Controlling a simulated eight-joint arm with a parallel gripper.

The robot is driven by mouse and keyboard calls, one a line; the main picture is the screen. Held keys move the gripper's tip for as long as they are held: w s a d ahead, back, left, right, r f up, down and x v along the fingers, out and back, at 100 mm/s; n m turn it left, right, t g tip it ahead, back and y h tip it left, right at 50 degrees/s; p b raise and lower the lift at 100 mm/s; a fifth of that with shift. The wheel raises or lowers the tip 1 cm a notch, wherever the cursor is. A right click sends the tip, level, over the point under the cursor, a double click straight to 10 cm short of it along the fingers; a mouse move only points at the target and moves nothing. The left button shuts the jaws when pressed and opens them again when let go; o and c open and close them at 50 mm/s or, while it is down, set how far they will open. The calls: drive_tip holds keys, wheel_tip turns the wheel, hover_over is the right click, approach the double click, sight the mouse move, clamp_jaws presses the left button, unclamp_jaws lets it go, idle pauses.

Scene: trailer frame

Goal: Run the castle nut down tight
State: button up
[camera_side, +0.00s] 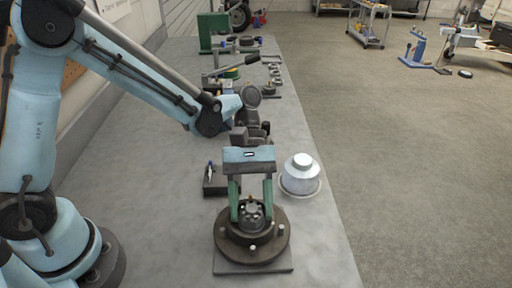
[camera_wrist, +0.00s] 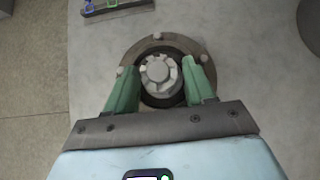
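The castle nut (camera_wrist: 160,74) is a pale grey slotted nut at the centre of a dark round hub (camera_wrist: 194,47) with studs around its rim. In the side view the castle nut (camera_side: 253,207) sits low between my fingers, on the hub (camera_side: 275,240), which rests on a square plate (camera_side: 252,268). My gripper (camera_side: 251,203) points straight down over the hub. The gripper is open and appears empty.
A silver domed cap (camera_side: 301,175) stands in a dish right of the hub. A small dark tray (camera_side: 214,181) with a blue-tipped item lies left. Several tools and parts line the bench (camera_side: 150,200) farther back. The bench's right edge runs close by the cap.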

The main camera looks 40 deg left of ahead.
drive_tip(key=v, duration=0.5)
drive_tip(key=shift+w, duration=0.1)
wheel_tip(320, 180, up, 7)
idle(0.4)
drive_tip(key=shift+s+d+f+n+t+y, duration=0.45)
drive_tip(key=shift+f+n+t, duration=0.5)
drive_tip(key=shift+f, duration=0.75)
drive_tip(key=shift+s+d+f+n+t+y, duration=0.2)
drive_tip(key=shift+s+d+f+n+t, duration=0.25)
drive_tip(key=shift+s+f+n+t, duration=0.85)
drive_tip(key=shift+w+d+f+n+t+y, duration=0.15)
drive_tip(key=shift+d+f+n+t+y, duration=0.4)
drive_tip(key=shift+f, duration=1.55)
drive_tip(key=shift+a+g, duration=0.1)
drive_tip(key=shift+g, duration=0.2)
